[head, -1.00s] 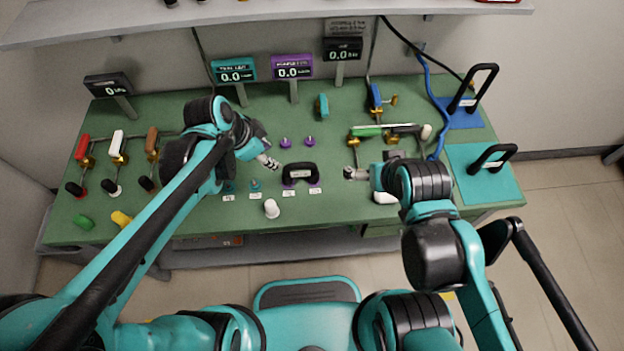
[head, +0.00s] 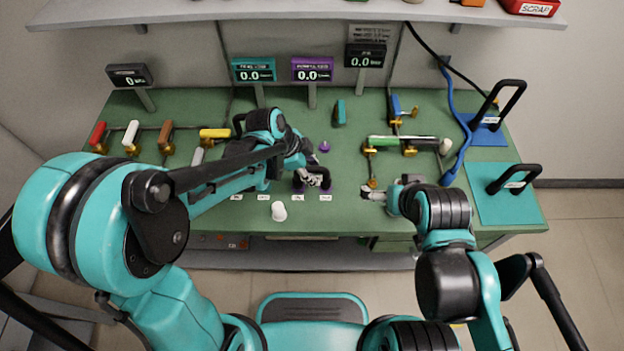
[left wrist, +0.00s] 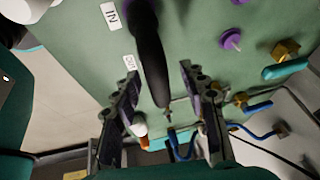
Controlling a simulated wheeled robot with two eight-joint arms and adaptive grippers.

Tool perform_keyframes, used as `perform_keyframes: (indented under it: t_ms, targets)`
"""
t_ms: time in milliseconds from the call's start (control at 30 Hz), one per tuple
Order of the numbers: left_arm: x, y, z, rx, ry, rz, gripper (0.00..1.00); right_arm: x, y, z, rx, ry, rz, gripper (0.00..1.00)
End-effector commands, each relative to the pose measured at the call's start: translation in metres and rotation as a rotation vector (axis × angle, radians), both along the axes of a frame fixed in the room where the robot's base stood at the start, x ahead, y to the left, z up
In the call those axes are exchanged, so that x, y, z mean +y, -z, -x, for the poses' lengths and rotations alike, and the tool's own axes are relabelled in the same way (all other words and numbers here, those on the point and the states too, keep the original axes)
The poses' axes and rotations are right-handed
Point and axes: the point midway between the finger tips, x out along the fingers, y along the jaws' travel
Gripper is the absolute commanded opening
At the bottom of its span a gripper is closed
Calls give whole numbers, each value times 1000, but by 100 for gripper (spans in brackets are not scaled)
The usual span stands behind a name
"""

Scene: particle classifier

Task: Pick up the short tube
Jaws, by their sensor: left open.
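A short, curved black tube (head: 325,176) with purple ends, apparently the short tube, stands near the front middle of the green table. My left gripper (head: 312,180) is over it and hides much of it in the head view. In the left wrist view, the black tube (left wrist: 150,55) runs down toward the gap between the two open fingers of my left gripper (left wrist: 160,112). I cannot tell whether they touch it. My right gripper (head: 374,192) is low over the table, right of the tube; its finger opening is too small to tell.
A white cylinder (head: 279,211) stands at the front edge below white labels. A purple knob (head: 324,146) is behind the tube. Valves with a green handle (head: 390,141) stand at right, near a blue hose (head: 462,125) and a teal plate (head: 505,206) with a black handle.

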Motion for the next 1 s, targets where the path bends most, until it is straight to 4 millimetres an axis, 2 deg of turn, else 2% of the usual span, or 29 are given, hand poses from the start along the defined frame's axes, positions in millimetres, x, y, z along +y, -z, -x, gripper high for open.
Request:
perform_keyframes:
  t_ms: [133, 167, 300, 333, 767, 867, 1000]
  targets:
    - [0, -1, 0, 0, 0, 0, 43, 0, -1, 0, 0, 0, 0, 100]
    - [0, -1, 0, 0, 0, 0, 40, 0, -1, 0, 0, 0, 0, 100]
    - [0, -1, 0, 0, -1, 0, 4, 0, -1, 0, 0, 0, 0, 100]
    - [0, -1, 0, 0, -1, 0, 0, 0, -1, 0, 0, 0, 0, 100]
    - [0, -3, 0, -1, -1, 0, 0, 0, -2, 0, 0, 0, 0, 100]
    - [0, -8, 0, 0, -2, 1, 0, 0, -5, 0, 0, 0, 0, 100]
    - [0, -26, 0, -1, -2, 1, 0, 0, -15, 0, 0, 0, 0, 100]
